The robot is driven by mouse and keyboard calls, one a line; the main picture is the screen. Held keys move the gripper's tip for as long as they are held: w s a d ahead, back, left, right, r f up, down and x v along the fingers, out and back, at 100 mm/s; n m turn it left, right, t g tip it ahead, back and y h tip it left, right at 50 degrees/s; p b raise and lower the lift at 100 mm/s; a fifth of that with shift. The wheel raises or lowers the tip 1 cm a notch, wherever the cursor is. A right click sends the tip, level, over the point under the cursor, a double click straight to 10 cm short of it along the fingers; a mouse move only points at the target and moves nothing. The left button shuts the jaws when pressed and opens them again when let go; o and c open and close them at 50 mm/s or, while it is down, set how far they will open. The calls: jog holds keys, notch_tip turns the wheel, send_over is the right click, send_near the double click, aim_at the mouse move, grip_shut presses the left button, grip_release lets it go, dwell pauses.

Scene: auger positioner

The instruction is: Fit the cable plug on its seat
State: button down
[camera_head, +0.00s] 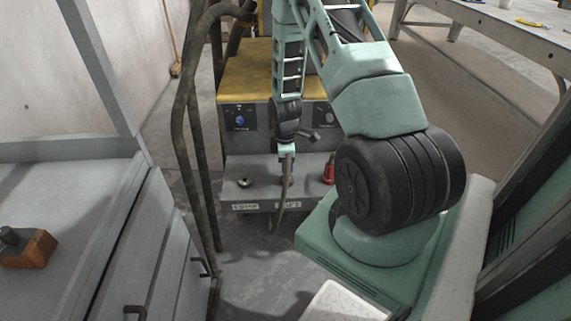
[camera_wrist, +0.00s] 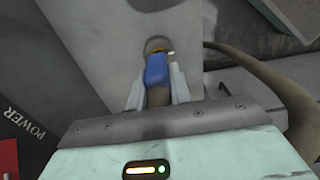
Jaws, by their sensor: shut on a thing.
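My gripper (camera_head: 286,151) reaches down over the front shelf of the yellow-and-grey machine. In the wrist view its pale fingers (camera_wrist: 157,84) are shut on the blue cable plug (camera_wrist: 156,67), one on each side. The plug's brass-coloured tip points away from the gripper, at a dark round ring (camera_wrist: 157,42) on the grey surface, which looks like the seat. Whether the tip touches or enters it I cannot tell. The brown cable (camera_wrist: 262,78) curves off to the right. In the head view the cable (camera_head: 281,208) hangs below the gripper; the plug is mostly hidden there.
On the machine's shelf (camera_head: 262,170), a brass-coloured round fitting (camera_head: 244,182) sits left of the gripper and a red part (camera_head: 328,170) right. Dark bent pipes (camera_head: 190,120) stand left of the machine. A grey cabinet (camera_head: 150,230) is at left, a workbench (camera_head: 490,25) at upper right.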

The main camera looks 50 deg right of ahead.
jog(key=shift+f+b, duration=0.65)
jog(key=shift+f, duration=0.8)
jog(key=c, duration=1.2)
grip_release()
jog(key=shift+r, duration=0.1)
notch_tip(320, 180, up, 17)
jog(key=p, duration=0.3)
jog(key=shift+r+p, duration=0.15)
jog(key=shift+p, duration=0.25)
